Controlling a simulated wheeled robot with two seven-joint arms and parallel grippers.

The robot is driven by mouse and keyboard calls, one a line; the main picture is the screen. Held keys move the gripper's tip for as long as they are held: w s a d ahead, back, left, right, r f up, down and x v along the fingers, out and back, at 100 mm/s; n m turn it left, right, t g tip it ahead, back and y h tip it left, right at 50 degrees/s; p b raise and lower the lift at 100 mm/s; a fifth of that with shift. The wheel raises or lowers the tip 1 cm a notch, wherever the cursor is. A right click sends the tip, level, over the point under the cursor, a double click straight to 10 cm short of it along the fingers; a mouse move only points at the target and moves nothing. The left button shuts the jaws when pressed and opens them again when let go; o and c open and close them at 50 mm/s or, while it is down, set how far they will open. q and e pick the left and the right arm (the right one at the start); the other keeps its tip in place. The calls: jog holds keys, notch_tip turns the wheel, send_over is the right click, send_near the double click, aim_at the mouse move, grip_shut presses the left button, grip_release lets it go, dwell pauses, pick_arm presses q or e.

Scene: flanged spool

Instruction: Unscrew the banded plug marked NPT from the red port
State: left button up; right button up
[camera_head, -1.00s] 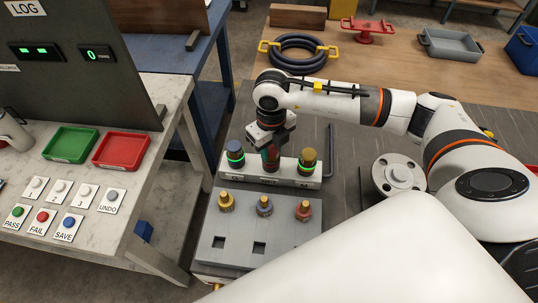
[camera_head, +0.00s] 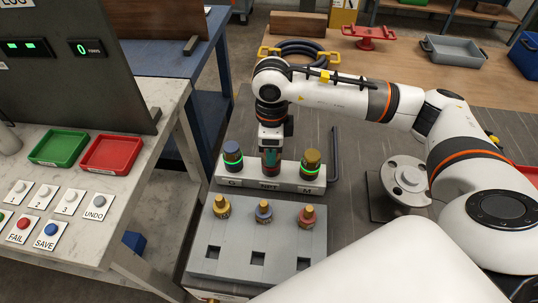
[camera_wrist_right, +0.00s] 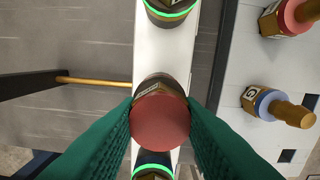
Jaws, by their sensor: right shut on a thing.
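My right gripper (camera_head: 270,158) points down at the white rack (camera_head: 226,184), over its middle place, labelled NPT. My left gripper is not in view.
A blue-topped cylinder (camera_head: 232,150) and an olive-topped one (camera_head: 312,160), both with green glowing rings, flank the held one closely. A yellow-banded plug (camera_head: 221,206) and a blue-banded plug (camera_head: 264,212) share the block. A flanged spool (camera_head: 408,176) stands at right.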

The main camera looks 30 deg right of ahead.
jog(key=n+b, duration=0.2)
jog(key=n, duration=0.1)
jog(key=n+b, duration=0.4)
jog(key=n, duration=0.1)
jog(key=shift+f+n, duration=0.25)
jog(key=shift+n, duration=0.05)
jog(key=shift+r+n+b, duration=0.25)
jog(key=shift+n+b, duration=0.4)
jog(key=shift+n, duration=0.55)
jog(key=o, duration=1.2)
jog(key=shift+c, duration=0.2)
